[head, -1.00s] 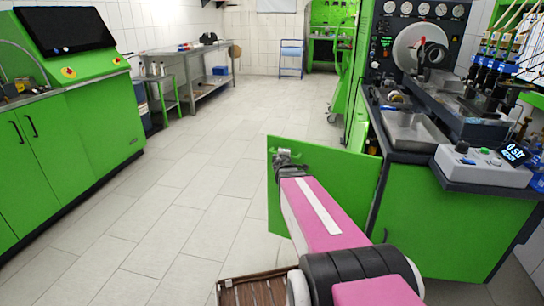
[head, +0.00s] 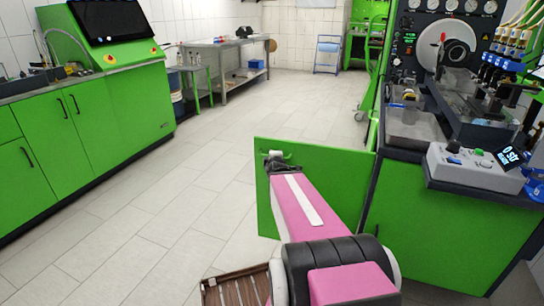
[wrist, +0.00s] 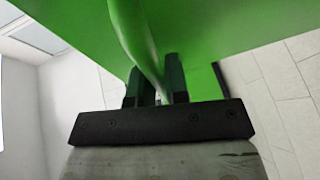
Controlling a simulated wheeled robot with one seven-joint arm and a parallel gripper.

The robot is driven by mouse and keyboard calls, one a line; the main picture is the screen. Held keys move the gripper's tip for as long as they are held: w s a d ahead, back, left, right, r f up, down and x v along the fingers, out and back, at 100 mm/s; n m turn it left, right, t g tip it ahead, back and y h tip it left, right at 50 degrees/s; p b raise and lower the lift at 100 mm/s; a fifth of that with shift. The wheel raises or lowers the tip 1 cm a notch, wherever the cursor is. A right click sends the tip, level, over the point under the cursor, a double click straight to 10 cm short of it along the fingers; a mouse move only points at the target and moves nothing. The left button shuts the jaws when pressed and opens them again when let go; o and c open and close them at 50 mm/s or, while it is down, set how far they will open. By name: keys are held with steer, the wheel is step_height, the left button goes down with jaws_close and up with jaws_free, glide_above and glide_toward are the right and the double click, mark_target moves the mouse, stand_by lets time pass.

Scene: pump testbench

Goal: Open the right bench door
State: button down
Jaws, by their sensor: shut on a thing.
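The right bench door (head: 335,185) is a green panel in the head view. It stands swung out from the green bench, to the left of the bench's front. My gripper (head: 275,157) is at the door's upper far-left part, at the end of my pink arm. In the wrist view, my gripper's dark fingers (wrist: 156,88) are shut around a green bar handle (wrist: 136,35). The green door face (wrist: 210,35) fills the area behind it. The fingertips are mostly hidden in the head view.
The bench (head: 440,230) carries a metal tray (head: 412,130) and a control box (head: 475,168). A slatted wooden crate (head: 237,287) is on the floor beside my arm. Green cabinets (head: 90,130) stand at the left. The tiled floor (head: 190,200) between is clear.

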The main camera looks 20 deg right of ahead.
steer(key=shift+s+a, duration=0.2)
steer(key=shift+s, duration=0.2)
steer(key=c, duration=1.1)
jaws_free()
steer(key=shift+a, duration=0.1)
